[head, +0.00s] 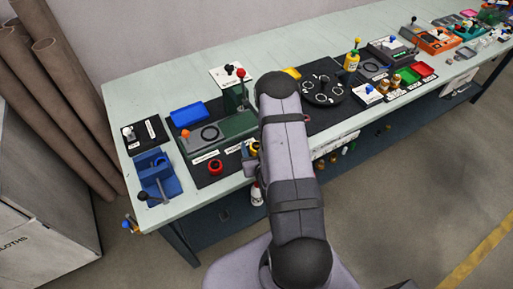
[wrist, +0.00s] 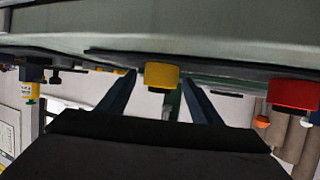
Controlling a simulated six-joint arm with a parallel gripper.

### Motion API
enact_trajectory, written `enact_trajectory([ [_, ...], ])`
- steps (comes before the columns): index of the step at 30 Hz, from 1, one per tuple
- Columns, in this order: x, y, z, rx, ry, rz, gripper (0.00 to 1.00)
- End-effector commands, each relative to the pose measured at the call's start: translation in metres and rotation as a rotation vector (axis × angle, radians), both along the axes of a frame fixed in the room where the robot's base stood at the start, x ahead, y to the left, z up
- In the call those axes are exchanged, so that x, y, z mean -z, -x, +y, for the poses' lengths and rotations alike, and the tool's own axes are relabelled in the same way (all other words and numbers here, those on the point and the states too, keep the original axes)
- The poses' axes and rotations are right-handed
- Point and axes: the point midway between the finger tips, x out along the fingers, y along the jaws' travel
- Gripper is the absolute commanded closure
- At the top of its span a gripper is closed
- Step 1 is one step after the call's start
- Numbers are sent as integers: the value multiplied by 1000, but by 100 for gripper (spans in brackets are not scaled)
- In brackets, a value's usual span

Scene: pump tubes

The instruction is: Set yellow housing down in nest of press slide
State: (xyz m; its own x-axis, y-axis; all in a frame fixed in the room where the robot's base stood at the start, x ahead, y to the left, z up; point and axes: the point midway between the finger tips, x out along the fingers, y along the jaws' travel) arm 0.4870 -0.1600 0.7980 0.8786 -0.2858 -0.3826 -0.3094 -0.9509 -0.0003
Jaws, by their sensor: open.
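The wrist view is upside down, with the bench top along its upper edge. A yellow housing (wrist: 161,75) shows there beyond the two fingers of my gripper (wrist: 158,80), between their tips. The fingers are apart, with gaps on both sides of the housing; how far past the tips it stands is unclear. In the head view my arm covers most of the gripper, and only a bit of yellow (head: 255,148) shows beside it. The green press (head: 235,122) stands on a black mat left of my arm. I cannot make out its slide's nest clearly.
A red round part (head: 215,167) sits left of the gripper and also shows in the wrist view (wrist: 293,94). A blue tray (head: 188,113) and a blue fixture (head: 156,178) lie further left.

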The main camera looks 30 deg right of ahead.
Motion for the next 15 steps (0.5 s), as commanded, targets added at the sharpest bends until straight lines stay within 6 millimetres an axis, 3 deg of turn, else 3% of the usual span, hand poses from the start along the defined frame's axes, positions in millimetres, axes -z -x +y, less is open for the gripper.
enact_trajectory([
  [2, 0, 0, 0, 0, 0, 0, 41],
  [3, 0, 0, 0, 0, 0, 0, 46],
  [8, 0, 0, 0, 0, 0, 0, 84],
  [9, 0, 0, 0, 0, 0, 0, 88],
  [15, 0, 0, 0, 0, 0, -1, 88],
])
